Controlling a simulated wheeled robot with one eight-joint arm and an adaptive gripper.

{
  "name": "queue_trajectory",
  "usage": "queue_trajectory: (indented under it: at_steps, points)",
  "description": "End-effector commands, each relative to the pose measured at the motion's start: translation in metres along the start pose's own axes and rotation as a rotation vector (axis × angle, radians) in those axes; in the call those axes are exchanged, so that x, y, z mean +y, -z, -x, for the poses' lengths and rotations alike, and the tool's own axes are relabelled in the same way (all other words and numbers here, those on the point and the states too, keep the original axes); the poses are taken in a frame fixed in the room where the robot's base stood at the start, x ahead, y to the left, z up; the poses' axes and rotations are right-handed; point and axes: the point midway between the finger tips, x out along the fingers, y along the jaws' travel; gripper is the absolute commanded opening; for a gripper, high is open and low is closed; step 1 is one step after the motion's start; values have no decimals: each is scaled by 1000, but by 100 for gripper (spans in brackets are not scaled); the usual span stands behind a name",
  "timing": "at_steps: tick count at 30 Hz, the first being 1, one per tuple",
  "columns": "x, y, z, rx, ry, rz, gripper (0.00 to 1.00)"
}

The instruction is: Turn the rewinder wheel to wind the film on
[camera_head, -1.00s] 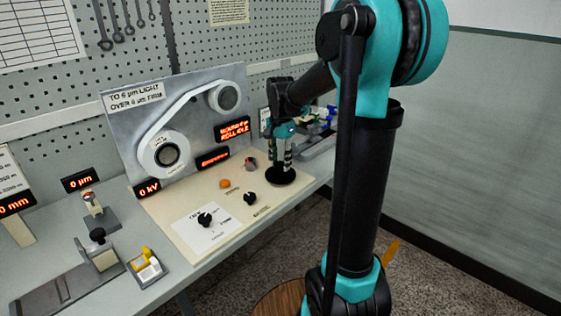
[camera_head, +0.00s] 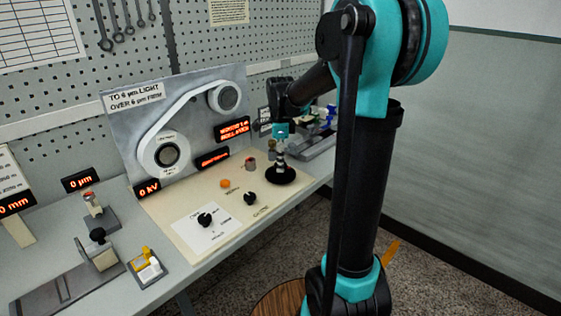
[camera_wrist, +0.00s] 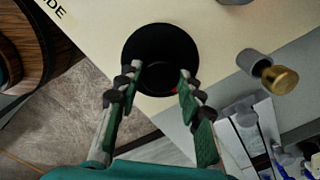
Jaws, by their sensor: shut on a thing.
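The rewinder wheel, a round black disc (camera_head: 287,176), lies on the cream panel of the winding stand. In the wrist view the disc (camera_wrist: 145,36) has a dark raised middle between my fingertips. My gripper (camera_head: 280,163) points down over the wheel. Its grey pads, seen in the wrist view (camera_wrist: 160,76), are shut on the wheel's dark middle part, whose exact shape is hard to make out. White film runs in a loop on the upright board between a large lower reel (camera_head: 167,154) and a smaller upper reel (camera_head: 227,98).
The panel also bears an orange button (camera_head: 225,184), a red-topped knob (camera_head: 250,163) and two black knobs (camera_head: 205,220) (camera_head: 250,198). A brass knob (camera_wrist: 280,79) stands right of the wheel in the wrist view. Red-lit displays (camera_head: 234,131) sit on the board.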

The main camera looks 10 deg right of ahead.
Motion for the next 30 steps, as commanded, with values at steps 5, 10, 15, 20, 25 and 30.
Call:
queue_trajectory:
  at_steps: [5, 10, 15, 20, 25, 30]
  points:
    - [0, 0, 0, 0, 1, -78, 8]
    - [0, 0, 0, 0, 1, -122, 8]
    - [-1, 0, 0, 0, 1, -137, 8]
    - [-1, 0, 0, 0, 1, -139, 8]
    - [-1, 0, 0, 0, 1, -138, 8]
    - [0, 0, 0, 0, 1, -138, 57]
